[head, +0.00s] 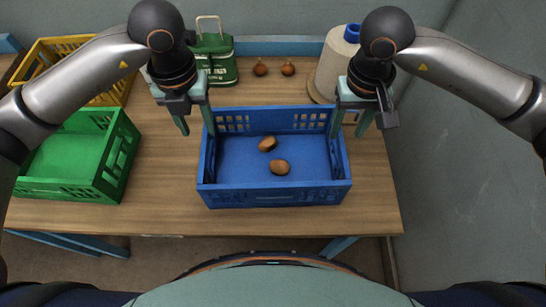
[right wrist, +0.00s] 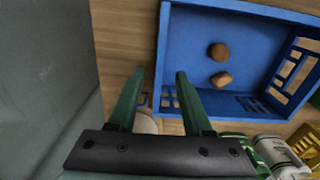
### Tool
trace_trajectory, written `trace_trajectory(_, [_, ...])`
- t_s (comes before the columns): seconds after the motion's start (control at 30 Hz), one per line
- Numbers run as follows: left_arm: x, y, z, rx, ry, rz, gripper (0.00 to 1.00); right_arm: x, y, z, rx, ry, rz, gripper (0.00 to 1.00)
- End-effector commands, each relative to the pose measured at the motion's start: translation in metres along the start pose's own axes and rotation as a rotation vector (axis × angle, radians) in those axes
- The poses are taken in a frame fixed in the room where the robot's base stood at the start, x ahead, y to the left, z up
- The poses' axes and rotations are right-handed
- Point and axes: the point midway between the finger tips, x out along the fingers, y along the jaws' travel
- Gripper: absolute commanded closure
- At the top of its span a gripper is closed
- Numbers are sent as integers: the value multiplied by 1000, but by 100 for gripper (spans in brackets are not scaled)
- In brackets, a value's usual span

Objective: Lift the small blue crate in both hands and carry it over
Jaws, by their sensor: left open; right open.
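The small blue crate (head: 275,196) stands on the table with two brown, onion-like items (head: 268,144) inside. My left gripper (head: 197,131) is open at its left wall, one finger outside and one near the inner side. My right gripper (head: 350,132) is open at the right wall, with a finger to either side of it in the picture. The right wrist view shows the crate (right wrist: 215,30) ahead, its near wall between my right fingers (right wrist: 158,75). I cannot tell how deep the fingers reach, and neither gripper is closed on the crate.
A green crate (head: 118,160) stands at the left, with a yellow crate (head: 62,50) behind it. A grey wall (head: 460,150) rises at the right.

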Motion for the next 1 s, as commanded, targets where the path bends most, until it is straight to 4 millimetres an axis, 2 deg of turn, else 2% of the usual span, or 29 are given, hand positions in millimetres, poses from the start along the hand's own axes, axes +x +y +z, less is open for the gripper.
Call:
trace_trajectory(0.1, [25,1,-1,-3,6,2,50,25,0,1,1,-5,1,50])
trace_trajectory(0.3, [63,0,-1,-2,6,2,50,63,0,1,2,-5,1,50])
trace_trajectory(0.5, [89,0,0,-2,3,1,50,89,0,0,2,-3,0,50])
trace_trajectory(0.7, [98,0,0,-1,1,1,50,98,0,0,0,-1,0,50])
trace_trajectory(0.97, [99,0,0,0,0,0,50,99,0,0,0,0,0,50])
trace_trajectory(1.0, [99,0,0,0,0,0,53,99,0,0,0,0,0,53])
